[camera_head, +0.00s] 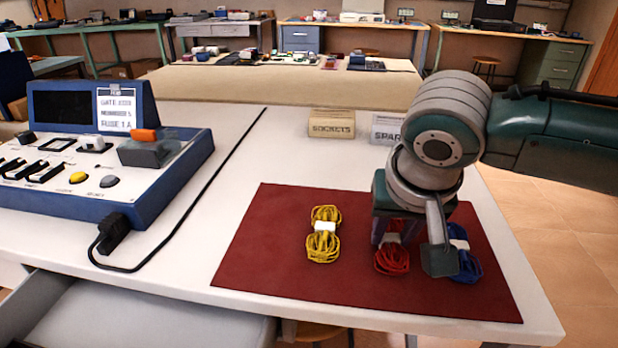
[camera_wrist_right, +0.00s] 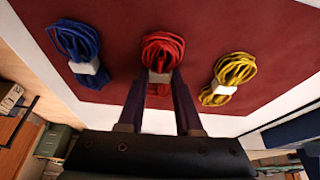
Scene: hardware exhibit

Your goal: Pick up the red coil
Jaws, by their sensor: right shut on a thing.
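The red coil (camera_head: 392,261) with a white band lies on the dark red mat (camera_head: 270,245), between a yellow coil (camera_head: 323,245) on the left and a blue coil (camera_head: 466,262) on the right. My right gripper (camera_head: 400,235) is over the red coil and hides its upper part. In the right wrist view, my right gripper (camera_wrist_right: 160,88) has its two fingers on either side of the white band of the red coil (camera_wrist_right: 163,47), shut on it. The coil still appears to lie at the mat. My left gripper is not in view.
A blue and white control panel (camera_head: 95,175) with a black cable (camera_head: 190,217) stands at the left. Two label boxes, SOCKETS (camera_head: 331,125) and another (camera_head: 386,128), stand behind the mat. An open drawer (camera_head: 130,315) is at the front left.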

